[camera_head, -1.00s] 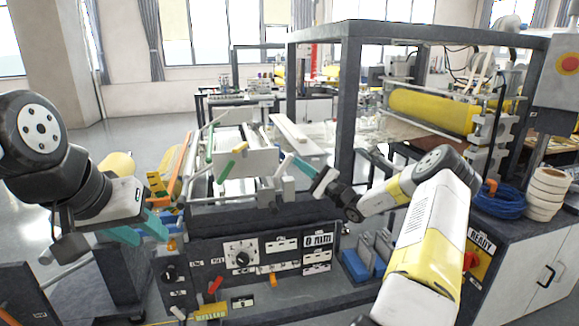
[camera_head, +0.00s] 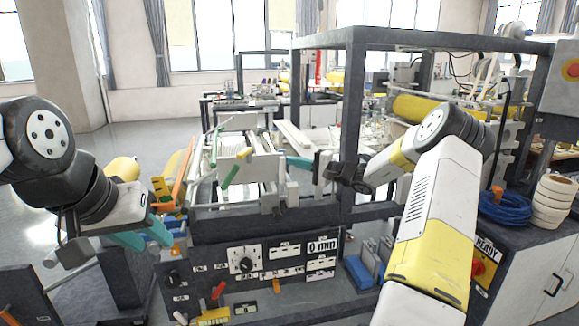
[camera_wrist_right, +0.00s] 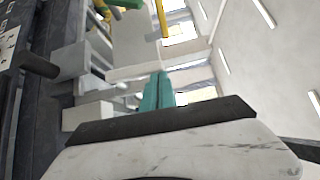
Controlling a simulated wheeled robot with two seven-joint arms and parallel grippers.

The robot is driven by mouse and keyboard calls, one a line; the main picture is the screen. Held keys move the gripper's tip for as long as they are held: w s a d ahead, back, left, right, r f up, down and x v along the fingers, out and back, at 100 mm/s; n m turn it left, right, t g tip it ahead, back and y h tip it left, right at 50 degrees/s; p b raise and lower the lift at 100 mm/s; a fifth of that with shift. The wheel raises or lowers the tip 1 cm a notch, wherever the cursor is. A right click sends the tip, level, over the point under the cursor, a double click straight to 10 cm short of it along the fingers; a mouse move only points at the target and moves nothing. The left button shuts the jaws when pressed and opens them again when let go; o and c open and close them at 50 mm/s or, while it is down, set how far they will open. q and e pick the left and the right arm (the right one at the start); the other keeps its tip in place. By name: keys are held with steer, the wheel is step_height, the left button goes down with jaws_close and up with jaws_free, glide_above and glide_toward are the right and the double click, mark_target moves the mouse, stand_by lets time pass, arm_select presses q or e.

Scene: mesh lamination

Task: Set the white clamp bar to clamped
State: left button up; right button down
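A white bar-like panel (camera_head: 262,174), which looks like the clamp bar, lies across the top front of the machine in the head view. A yellow-tipped and a green-tipped handle stand in front of it. I cannot tell its clamp state. My right gripper (camera_head: 291,160) is at the panel's right end, fingers pointing left. In the right wrist view, its teal fingers (camera_wrist_right: 158,92) are side by side with no clear gap, and pale machine parts lie beyond them. Contact with the bar is unclear. My left gripper (camera_head: 150,238) has its teal fingers apart, empty, left of the machine.
A dark frame post (camera_head: 350,120) rises just behind my right gripper. Blue cable (camera_head: 505,208) and white rolls (camera_head: 551,200) lie on the right cabinet.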

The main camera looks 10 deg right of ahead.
steer(key=shift+a+r+n+g+h, duration=0.3)
steer(key=shift+a+n+h, duration=0.2)
steer(key=shift+a, duration=0.1)
steer(key=shift+a+r+n+g+h, duration=0.3)
steer(key=shift+a+n+h, duration=0.1)
steer(key=shift+a+n, duration=0.15)
steer(key=shift+s+a+f+n+g+h, duration=0.1)
steer(key=shift+a+n+g+h, duration=0.25)
steer(key=shift+a+n+h, duration=0.5)
steer(key=shift+a+n+g+h, duration=0.4)
steer(key=shift+a+h, duration=0.25)
steer(key=shift+a, duration=0.4)
steer(key=shift+f, duration=0.1)
